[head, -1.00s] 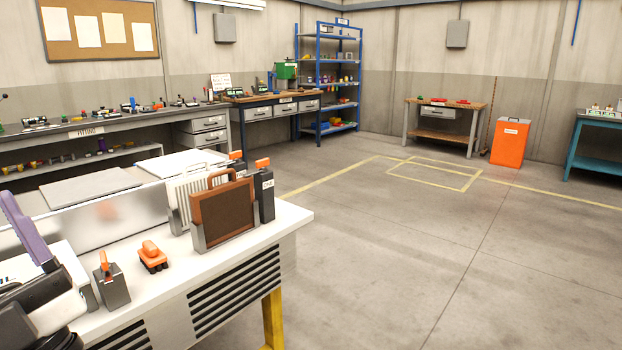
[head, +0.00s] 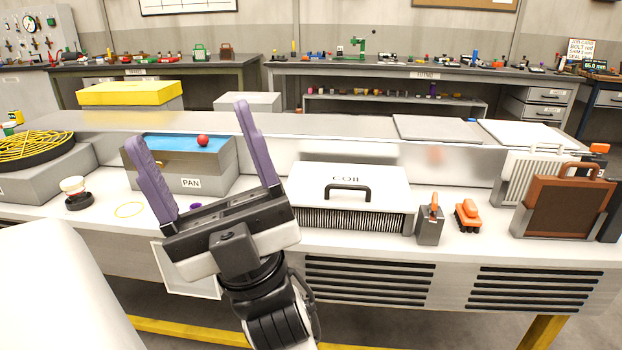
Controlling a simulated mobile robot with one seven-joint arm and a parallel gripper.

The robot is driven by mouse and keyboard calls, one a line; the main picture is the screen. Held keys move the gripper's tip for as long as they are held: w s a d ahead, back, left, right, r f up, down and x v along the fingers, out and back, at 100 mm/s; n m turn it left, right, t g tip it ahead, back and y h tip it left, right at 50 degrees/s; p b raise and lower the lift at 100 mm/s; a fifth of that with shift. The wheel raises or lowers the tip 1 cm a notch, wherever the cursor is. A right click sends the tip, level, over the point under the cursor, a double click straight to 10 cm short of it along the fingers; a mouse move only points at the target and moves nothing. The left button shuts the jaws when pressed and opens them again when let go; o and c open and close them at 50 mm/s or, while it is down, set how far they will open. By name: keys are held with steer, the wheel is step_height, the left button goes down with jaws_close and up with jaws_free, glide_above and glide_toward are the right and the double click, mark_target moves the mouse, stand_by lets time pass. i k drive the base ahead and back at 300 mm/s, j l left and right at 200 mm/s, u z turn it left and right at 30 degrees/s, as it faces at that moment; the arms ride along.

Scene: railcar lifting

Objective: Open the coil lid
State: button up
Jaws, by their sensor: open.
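The coil lid (head: 382,178) is a white panel lying closed on the coil box, with dark lettering near its back. A black arched handle (head: 348,189) stands on its top, near the front edge. Dark vertical fins of the coil (head: 352,219) show below the lid's front edge. My gripper (head: 190,135) is open and empty, its two purple fingers pointing up and spread wide. In the picture it is left of the lid, in front of the pan, and touches neither as far as I can tell.
The grey pan (head: 208,173) holds blue liquid and a red ball (head: 203,140). Right of the coil are a grey block with an orange lever (head: 430,222), an orange brush-like item (head: 467,215) and a brown framed panel (head: 566,207). A yellow fan guard (head: 35,146) is far left.

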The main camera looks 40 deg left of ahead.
mark_target(316, 185)
steer(key=u, duration=0.95)
